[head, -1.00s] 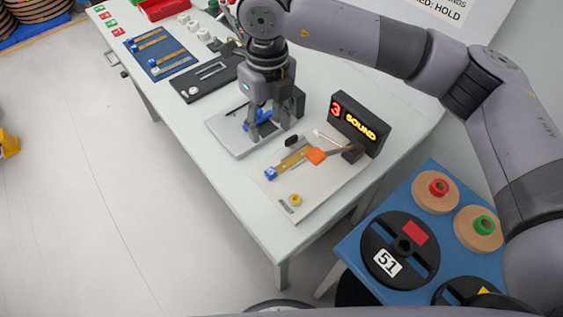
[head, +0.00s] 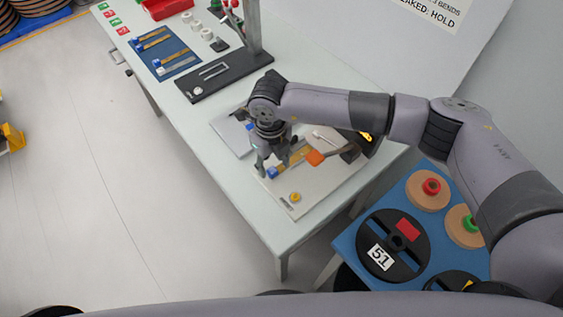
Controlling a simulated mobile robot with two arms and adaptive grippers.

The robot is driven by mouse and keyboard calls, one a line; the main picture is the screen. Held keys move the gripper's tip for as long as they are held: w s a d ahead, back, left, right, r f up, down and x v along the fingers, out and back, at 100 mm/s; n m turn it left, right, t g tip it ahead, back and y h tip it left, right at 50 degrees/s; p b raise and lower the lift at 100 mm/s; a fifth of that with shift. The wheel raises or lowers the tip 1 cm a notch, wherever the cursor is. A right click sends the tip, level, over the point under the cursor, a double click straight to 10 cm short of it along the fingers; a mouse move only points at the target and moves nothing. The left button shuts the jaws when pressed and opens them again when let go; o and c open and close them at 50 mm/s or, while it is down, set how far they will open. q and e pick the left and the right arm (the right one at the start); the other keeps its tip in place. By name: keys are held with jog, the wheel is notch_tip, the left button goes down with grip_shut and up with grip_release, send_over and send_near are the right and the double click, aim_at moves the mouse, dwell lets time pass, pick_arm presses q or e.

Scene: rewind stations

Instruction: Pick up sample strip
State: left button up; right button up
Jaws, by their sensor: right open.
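A golden sample strip (head: 299,155) lies on a pale tester board (head: 315,188), with a blue block (head: 272,172) at its near end. My right gripper (head: 273,165) points down over that near end, open, its fingers close to the blue block. I cannot tell whether they touch it. The gripper and wrist hide part of the strip. An orange-tipped lever (head: 315,158) stands beside the strip's far part. More strips with blue ends (head: 152,44) lie on a blue mat (head: 180,60) further back. My left gripper is out of view.
A dark display box (head: 362,142) stands at the board's far right, mostly behind my arm. A grey plate (head: 228,134) is left of the gripper. A black fixture (head: 213,82) with a post is further back. A blue table (head: 351,240) with reels stands at right.

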jog(key=shift+f, duration=1.35)
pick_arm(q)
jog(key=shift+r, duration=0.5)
pick_arm(e)
jog(key=shift+c, duration=0.4)
grip_shut()
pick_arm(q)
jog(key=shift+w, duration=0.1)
pick_arm(e)
jog(key=shift+r, duration=0.15)
pick_arm(q)
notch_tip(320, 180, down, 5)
jog(key=b, duration=0.4)
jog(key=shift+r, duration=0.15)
pick_arm(e)
notch_tip(320, 180, up, 20)
